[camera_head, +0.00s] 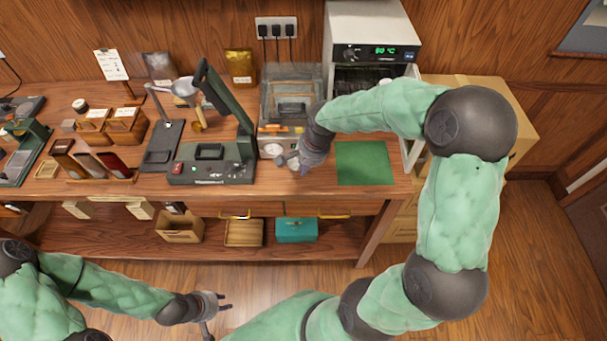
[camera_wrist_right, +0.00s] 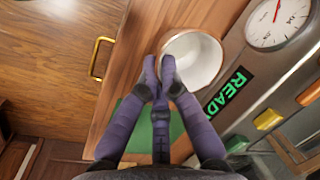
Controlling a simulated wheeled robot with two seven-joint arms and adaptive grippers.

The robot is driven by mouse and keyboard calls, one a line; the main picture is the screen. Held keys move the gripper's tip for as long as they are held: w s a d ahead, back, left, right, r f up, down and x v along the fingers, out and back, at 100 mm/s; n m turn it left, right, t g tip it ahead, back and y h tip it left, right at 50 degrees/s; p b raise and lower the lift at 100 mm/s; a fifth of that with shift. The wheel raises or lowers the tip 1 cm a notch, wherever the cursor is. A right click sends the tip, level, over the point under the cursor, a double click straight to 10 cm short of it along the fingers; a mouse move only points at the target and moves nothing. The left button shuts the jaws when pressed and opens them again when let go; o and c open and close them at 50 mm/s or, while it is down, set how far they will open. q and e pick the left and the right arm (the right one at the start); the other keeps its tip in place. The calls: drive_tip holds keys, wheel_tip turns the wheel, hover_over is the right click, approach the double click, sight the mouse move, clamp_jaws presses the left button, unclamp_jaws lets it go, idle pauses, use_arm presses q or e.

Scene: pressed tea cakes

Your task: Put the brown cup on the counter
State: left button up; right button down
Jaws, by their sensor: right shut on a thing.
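My right gripper (camera_head: 290,161) is over the front of the wooden counter (camera_head: 330,185), just in front of a machine. In the right wrist view its fingers (camera_wrist_right: 159,72) are shut on the near rim of a round cup (camera_wrist_right: 197,62). In the head view the cup is small and mostly covered by my fingers. My left gripper (camera_head: 222,312) is open and empty, low in front of the counter.
The machine has a dial (camera_wrist_right: 278,18) and a READY display (camera_wrist_right: 226,90) beside the cup. A green mat (camera_head: 364,163) lies right of my right gripper. A dark green press (camera_head: 212,172) stands left. An open oven (camera_head: 372,45) is behind. Drawer handles line the counter front.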

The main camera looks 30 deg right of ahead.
sight(296, 167)
drive_tip(key=shift+w+d+f, duration=0.1)
drive_tip(key=shift+w+f, duration=0.2)
drive_tip(key=shift+f, duration=0.05)
drive_tip(key=shift+b+x, duration=0.5)
drive_tip(key=shift+x, duration=1.15)
drive_tip(key=shift+s+d, duration=0.2)
drive_tip(key=shift+f, duration=0.1)
drive_tip(key=shift+f, duration=0.15)
drive_tip(key=c, duration=1.4)
unclamp_jaws()
drive_tip(key=shift+c, duration=0.2)
